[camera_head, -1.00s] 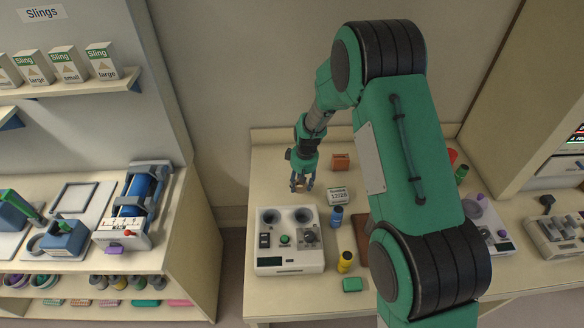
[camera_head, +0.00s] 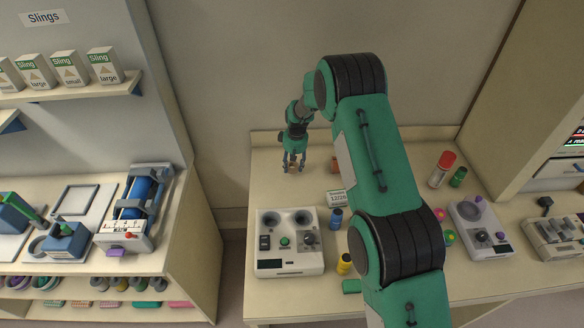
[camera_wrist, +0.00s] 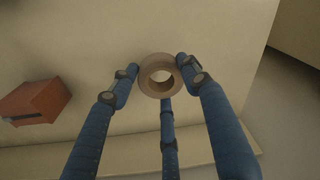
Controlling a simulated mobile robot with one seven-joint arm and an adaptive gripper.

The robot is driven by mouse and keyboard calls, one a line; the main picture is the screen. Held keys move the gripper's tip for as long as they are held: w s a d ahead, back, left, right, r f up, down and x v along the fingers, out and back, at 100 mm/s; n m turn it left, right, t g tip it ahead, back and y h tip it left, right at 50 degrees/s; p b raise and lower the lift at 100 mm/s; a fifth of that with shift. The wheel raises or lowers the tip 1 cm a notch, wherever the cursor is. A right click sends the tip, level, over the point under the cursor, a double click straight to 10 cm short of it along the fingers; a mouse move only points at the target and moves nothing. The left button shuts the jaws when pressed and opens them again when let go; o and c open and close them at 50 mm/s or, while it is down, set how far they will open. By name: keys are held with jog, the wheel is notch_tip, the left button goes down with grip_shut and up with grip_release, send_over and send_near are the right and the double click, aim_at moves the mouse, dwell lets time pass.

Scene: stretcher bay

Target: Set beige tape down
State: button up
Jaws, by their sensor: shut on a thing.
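The beige tape (camera_wrist: 146,82) is a ring-shaped roll, seen in the wrist view between the fingertips of my gripper (camera_wrist: 159,80). Its hole faces the camera. My gripper has blue jointed fingers, shut on the tape. In the head view my gripper (camera_head: 293,167) points down over the back left of the table (camera_head: 268,185), with the small tape (camera_head: 292,170) at its fingertips. I cannot tell whether the tape touches the tabletop.
An orange-brown box (camera_wrist: 35,102) lies left in the wrist view. A white device with two round wells (camera_head: 290,262) stands in front of my gripper in the head view. A label block (camera_head: 337,197) and a blue bottle (camera_head: 336,218) are to the right. The back left tabletop is clear.

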jog(key=shift+w+a+f, duration=0.1)
jog(key=shift+w+a, duration=0.05)
jog(key=shift+w, duration=0.7)
jog(key=shift+f, duration=0.1)
jog(key=shift+f+p, duration=0.35)
jog(key=shift+f, duration=1.3)
jog(key=shift+f, duration=0.15)
jog(key=o, duration=1)
jog(key=shift+r, duration=0.25)
jog(key=shift+s+d+r+b, duration=0.1)
jog(key=shift+s+r+b, duration=0.1)
jog(key=shift+r, duration=1.75)
jog(key=shift+s+d+r+b, duration=0.15)
jog(key=shift+r, duration=1.85)
jog(key=shift+s+d+r+b, duration=0.1)
jog(key=shift+s+r+b, duration=0.1)
jog(key=shift+r, duration=1.75)
